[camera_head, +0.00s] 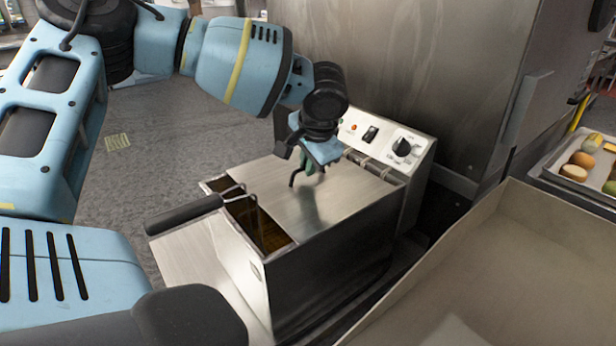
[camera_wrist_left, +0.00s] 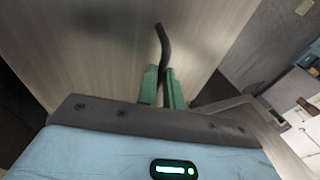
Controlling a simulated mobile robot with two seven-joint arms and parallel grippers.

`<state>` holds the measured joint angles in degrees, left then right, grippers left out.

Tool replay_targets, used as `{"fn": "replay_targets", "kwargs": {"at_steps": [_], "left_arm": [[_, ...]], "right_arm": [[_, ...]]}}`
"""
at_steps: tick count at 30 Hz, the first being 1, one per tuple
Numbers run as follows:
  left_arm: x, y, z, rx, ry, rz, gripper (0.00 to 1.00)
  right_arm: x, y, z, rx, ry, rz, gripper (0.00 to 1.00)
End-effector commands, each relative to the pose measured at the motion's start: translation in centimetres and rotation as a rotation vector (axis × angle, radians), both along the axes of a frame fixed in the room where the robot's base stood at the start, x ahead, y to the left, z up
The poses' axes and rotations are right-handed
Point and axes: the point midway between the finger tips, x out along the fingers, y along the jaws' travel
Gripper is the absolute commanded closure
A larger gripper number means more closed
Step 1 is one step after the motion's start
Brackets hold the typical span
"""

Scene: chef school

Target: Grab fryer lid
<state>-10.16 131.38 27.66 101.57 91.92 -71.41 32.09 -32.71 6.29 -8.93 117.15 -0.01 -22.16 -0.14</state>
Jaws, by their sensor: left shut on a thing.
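The steel fryer (camera_head: 325,270) stands in the middle of the head view. Its flat steel lid (camera_head: 290,205) covers most of the top and also fills much of the left wrist view (camera_wrist_left: 90,50). A thin dark handle (camera_wrist_left: 161,40) sticks out past my left gripper's green fingers. My left gripper (camera_head: 305,166) reaches down from above, over the lid, and is shut on this handle; the wrist view shows the fingers (camera_wrist_left: 164,88) on either side of it. I cannot tell whether the lid is lifted. My right gripper is not seen.
A frying basket with a black handle (camera_head: 183,214) sits in the open left part of the fryer. The control panel with a knob (camera_head: 402,147) rises behind the lid. A large beige box (camera_head: 510,265) is close on the right, with a food tray (camera_head: 547,172) beyond.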

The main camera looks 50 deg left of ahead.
Motion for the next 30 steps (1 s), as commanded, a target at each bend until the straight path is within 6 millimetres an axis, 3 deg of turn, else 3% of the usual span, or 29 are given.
{"fn": "replay_targets", "kwargs": {"at_steps": [5, 11, 30], "left_arm": [[0.1, 0.0, 0.6, 0.002, -0.003, 0.0, 1.0], [0.1, 0.0, 3.4, 0.001, -0.008, 0.0, 1.0], [0.1, 0.0, 21.4, 0.002, -0.007, 0.002, 1.0]], "right_arm": [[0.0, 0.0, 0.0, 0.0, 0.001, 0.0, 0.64], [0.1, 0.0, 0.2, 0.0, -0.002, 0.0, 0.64], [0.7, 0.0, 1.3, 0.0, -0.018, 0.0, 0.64]]}}
